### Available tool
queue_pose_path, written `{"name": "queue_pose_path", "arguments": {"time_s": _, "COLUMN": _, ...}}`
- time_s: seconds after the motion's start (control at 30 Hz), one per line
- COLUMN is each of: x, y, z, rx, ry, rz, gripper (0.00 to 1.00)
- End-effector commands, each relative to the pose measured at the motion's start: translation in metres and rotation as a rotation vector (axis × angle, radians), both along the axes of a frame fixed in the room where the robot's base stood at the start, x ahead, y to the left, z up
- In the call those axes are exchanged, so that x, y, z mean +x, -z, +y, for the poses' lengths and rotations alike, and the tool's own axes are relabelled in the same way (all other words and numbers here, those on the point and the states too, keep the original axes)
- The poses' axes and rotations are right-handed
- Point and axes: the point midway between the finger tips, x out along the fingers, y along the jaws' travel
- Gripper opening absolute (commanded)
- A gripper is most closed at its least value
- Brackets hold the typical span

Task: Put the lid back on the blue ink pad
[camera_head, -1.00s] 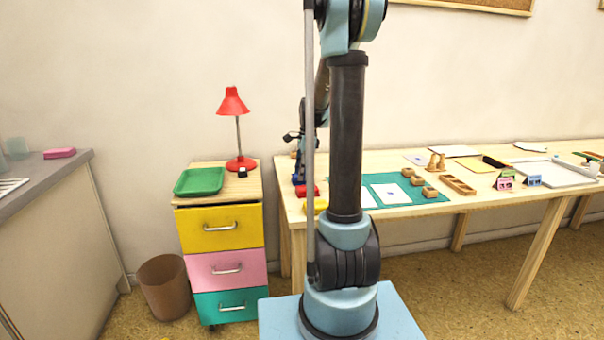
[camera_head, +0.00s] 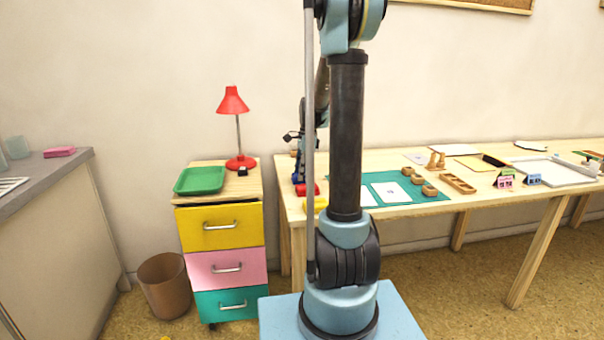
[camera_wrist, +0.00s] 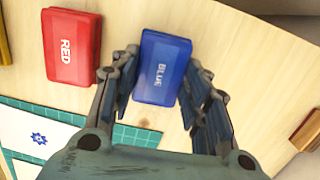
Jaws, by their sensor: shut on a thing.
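In the wrist view, a blue lid (camera_wrist: 163,72) marked "BLUE" lies between the two fingers of my gripper (camera_wrist: 160,58). The fingers are shut on its left and right sides. The blue ink pad's base cannot be made out apart from the lid, so I cannot tell whether the lid is seated on it or just above it. In the head view, my gripper (camera_head: 299,177) is at the table's left end, partly hidden behind my arm, with a bit of blue below it.
A closed red ink pad (camera_wrist: 72,47) is left of the lid in the wrist view, with a yellow one (camera_head: 315,204) beyond. A green mat (camera_wrist: 140,134) with white paper (camera_wrist: 35,135) lies below. Bare wood shows right of the lid.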

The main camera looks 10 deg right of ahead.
Motion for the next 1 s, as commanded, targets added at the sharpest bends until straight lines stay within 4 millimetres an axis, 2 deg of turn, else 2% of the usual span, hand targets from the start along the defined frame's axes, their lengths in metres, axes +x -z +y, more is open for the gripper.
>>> {"name": "queue_pose_path", "arguments": {"time_s": 0.43, "x": 0.0001, "y": 0.0008, "z": -0.0001, "rx": 0.0, "ry": 0.0, "rz": 0.0, "gripper": 0.3}}
{"name": "queue_pose_path", "arguments": {"time_s": 0.47, "x": 0.0001, "y": 0.0008, "z": -0.0001, "rx": 0.0, "ry": 0.0, "rz": 0.0, "gripper": 0.45}}
{"name": "queue_pose_path", "arguments": {"time_s": 0.5, "x": 0.0001, "y": 0.0008, "z": -0.0001, "rx": 0.0, "ry": 0.0, "rz": 0.0, "gripper": 0.54}}
{"name": "queue_pose_path", "arguments": {"time_s": 0.57, "x": 0.0001, "y": 0.0008, "z": -0.0001, "rx": 0.0, "ry": 0.0, "rz": 0.0, "gripper": 0.66}}
{"name": "queue_pose_path", "arguments": {"time_s": 0.8, "x": 0.0001, "y": 0.0008, "z": -0.0001, "rx": 0.0, "ry": 0.0, "rz": 0.0, "gripper": 0.66}}
{"name": "queue_pose_path", "arguments": {"time_s": 0.83, "x": 0.0001, "y": 0.0008, "z": -0.0002, "rx": 0.0, "ry": 0.0, "rz": 0.0, "gripper": 0.68}}
{"name": "queue_pose_path", "arguments": {"time_s": 0.9, "x": 0.0001, "y": 0.0008, "z": -0.0002, "rx": 0.0, "ry": 0.0, "rz": 0.0, "gripper": 0.81}}
{"name": "queue_pose_path", "arguments": {"time_s": 1.0, "x": 0.0001, "y": 0.0008, "z": -0.0002, "rx": 0.0, "ry": 0.0, "rz": 0.0, "gripper": 0.83}}
